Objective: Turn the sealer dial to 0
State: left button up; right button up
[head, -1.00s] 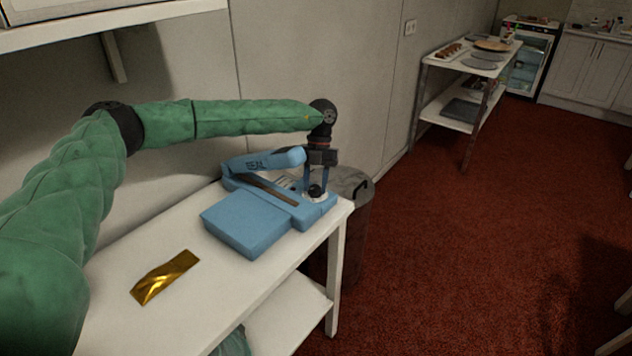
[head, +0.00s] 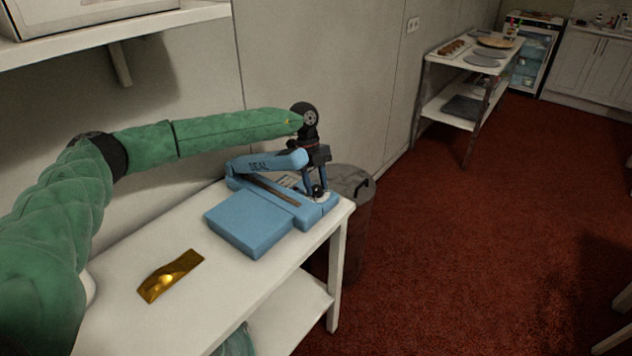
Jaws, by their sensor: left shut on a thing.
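The blue sealer (head: 250,222) stands on the white table (head: 200,322), its lettered arm (head: 265,162) raised at the back. The black sealer dial (head: 318,190) is at its right end. My left gripper (head: 316,186) points down there and is shut on the dial, with a finger on either side. The gripper hides part of the dial, and its marks are too small to read. My right gripper is not in view.
A gold packet (head: 171,275) lies on the table in front of the sealer. A grey bin (head: 357,222) stands just past the table's right end. A shelf (head: 120,32) overhangs at upper left. Red floor is open to the right.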

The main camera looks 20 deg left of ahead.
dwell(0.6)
pick_arm(q)
jog(key=o, duration=1)
jog(key=shift+f, duration=0.1)
